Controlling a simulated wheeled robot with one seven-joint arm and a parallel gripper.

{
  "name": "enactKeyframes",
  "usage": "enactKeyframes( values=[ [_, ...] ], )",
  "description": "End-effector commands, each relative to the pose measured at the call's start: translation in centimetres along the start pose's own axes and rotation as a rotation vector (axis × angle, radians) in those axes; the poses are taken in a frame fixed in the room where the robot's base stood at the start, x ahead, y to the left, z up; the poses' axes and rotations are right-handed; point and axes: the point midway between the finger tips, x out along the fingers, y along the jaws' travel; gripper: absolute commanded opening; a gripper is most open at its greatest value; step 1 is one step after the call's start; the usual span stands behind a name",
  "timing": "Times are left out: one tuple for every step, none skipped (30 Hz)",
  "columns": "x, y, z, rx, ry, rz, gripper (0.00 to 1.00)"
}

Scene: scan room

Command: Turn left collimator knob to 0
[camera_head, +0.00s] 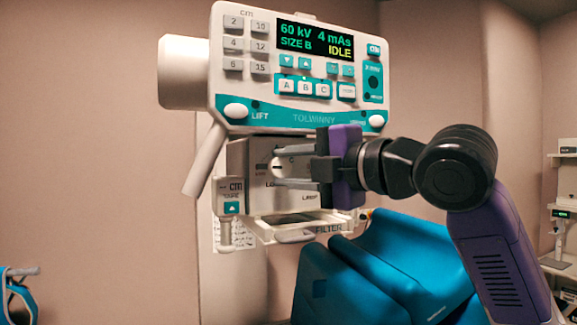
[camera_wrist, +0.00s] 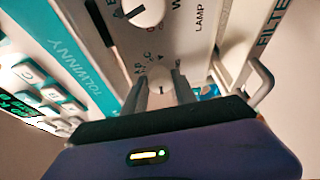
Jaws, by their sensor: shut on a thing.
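The white collimator box (camera_head: 240,163) hangs under the control panel. My gripper (camera_head: 281,167) reaches its front from the right, one finger above the other. In the wrist view my gripper (camera_wrist: 163,92) is shut on the left collimator knob (camera_wrist: 160,80), a small light dial with a dark mark, between its fingertips. In the head view the fingers and wrist hide much of the knob area. A second knob (camera_wrist: 146,10) with a dark pointer sits further up in the wrist view.
The control panel (camera_head: 298,118) above reads 60 kV, 4 mAs, SIZE B, IDLE. A filter tray (camera_head: 285,228) with a handle juts out just below the box. A blue padded chair (camera_head: 375,265) stands beneath. Wall space at left is clear.

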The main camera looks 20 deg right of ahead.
Motion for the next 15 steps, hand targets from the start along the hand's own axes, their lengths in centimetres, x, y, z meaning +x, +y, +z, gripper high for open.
enactKeyframes(
  values=[
    [0.04, -0.03, -0.05, -0.013, 0.001, -0.008, 0.00],
    [0.04, -0.04, -0.06, -0.019, 0.001, -0.010, 0.00],
    [0.05, -0.05, -0.07, -0.025, 0.001, -0.013, 0.00],
    [0.05, -0.06, -0.07, -0.029, 0.001, -0.015, 0.00],
    [0.05, -0.07, -0.08, -0.032, 0.001, -0.017, 0.00],
    [0.06, -0.08, -0.08, -0.035, 0.002, -0.018, 0.00],
    [0.06, -0.08, -0.08, -0.037, 0.002, -0.019, 0.00],
    [0.06, -0.08, -0.09, -0.039, 0.002, -0.019, 0.00],
    [0.06, -0.09, -0.09, -0.040, 0.002, -0.020, 0.00],
    [0.07, -0.10, -0.09, -0.040, 0.002, -0.020, 0.00],
    [0.07, -0.10, -0.09, -0.041, 0.002, -0.020, 0.00],
    [0.07, -0.10, -0.10, -0.041, 0.002, -0.020, 0.00],
    [0.07, -0.10, -0.10, -0.041, 0.002, -0.020, 0.00],
    [0.07, -0.10, -0.09, -0.041, 0.002, -0.020, 0.00],
    [0.07, -0.10, -0.10, -0.040, 0.002, -0.020, 0.00]
  ],
)
